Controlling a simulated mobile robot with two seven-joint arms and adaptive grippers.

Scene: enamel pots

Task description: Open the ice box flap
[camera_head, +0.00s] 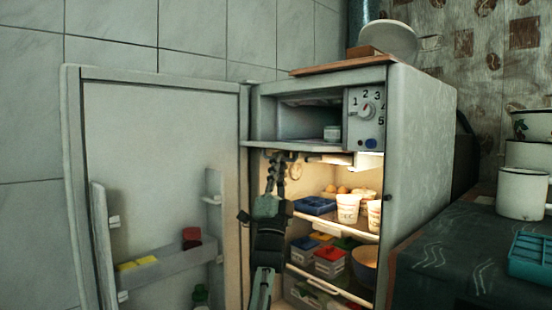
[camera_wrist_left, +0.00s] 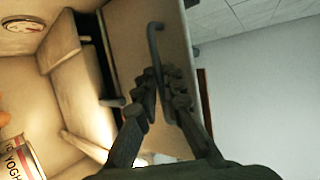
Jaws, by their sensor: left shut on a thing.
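The ice box (camera_head: 300,118) at the top of the fridge shows its inside, with a small pale jar (camera_head: 332,133) in it. Its flap (camera_head: 325,147) lies lowered, about level, at the bottom of the opening. My left gripper (camera_head: 279,160) is just under the flap's front edge. In the left wrist view, the flap (camera_wrist_left: 128,45) carries a dark bar handle (camera_wrist_left: 152,38), and my left gripper (camera_wrist_left: 165,82) is shut on it. The fingers partly hide the handle. My right gripper is not in view.
The fridge door (camera_head: 155,180) stands wide open at the left. Below the flap, shelves hold yoghurt cups (camera_head: 347,207), lidded boxes (camera_head: 330,261) and a bowl (camera_head: 364,266). A counter with enamel pots (camera_head: 521,193) stands at the right.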

